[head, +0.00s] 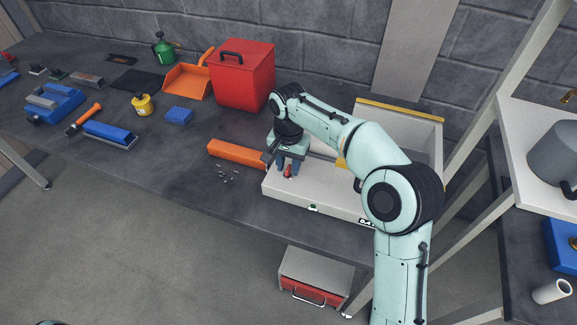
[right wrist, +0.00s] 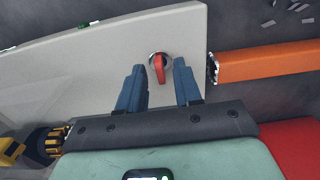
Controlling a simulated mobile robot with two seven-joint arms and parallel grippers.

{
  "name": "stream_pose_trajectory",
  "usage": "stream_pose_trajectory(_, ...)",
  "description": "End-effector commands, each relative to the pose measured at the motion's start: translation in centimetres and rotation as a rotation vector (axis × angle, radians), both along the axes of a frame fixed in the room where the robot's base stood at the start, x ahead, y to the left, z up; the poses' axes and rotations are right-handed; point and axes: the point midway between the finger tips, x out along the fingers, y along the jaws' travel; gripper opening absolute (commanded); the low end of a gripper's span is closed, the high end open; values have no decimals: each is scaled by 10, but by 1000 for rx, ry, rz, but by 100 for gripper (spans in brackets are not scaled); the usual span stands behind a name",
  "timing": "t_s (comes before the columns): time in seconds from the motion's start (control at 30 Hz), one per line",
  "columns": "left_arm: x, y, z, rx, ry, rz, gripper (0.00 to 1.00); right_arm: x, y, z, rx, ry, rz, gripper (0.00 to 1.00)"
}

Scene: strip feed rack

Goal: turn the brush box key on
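The brush box (head: 325,192) is a low white box on the bench, partly hidden behind my right arm. Its red key (head: 288,171) sits on a round metal collar on the white face. In the right wrist view the key (right wrist: 159,68) points roughly along the fingers, slightly tilted. My right gripper (head: 290,163) is over the key with its fingers pointing down. In the right wrist view its two blue fingers (right wrist: 159,74) are apart, one on each side of the key, with gaps visible. Whether the tips reach key height is unclear. My left gripper is out of view.
An orange strip (head: 237,153) meets the box's left end, with small scraps (head: 226,175) nearby. A red lidded bin (head: 242,75) stands behind. A small green light (head: 313,208) shows on the box's front. A rack post (head: 480,130) rises at the right. The bench front left is clear.

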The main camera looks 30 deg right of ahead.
Motion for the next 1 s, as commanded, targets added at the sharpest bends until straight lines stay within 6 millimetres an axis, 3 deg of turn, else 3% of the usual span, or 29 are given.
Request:
stream_pose_trajectory(0.33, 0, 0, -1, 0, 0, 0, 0, 0, 0, -4, 1, -1, 0, 34)
stream_pose_trajectory(0.43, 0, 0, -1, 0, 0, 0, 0, 0, 0, -4, 0, -1, 0, 2)
stream_pose_trajectory(0.47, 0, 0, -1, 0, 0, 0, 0, 0, 0, -4, 0, -1, 0, 0)
stream_pose_trajectory(1.0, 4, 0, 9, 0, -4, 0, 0, 0, 0, -2, 0, 0, 107, 0)
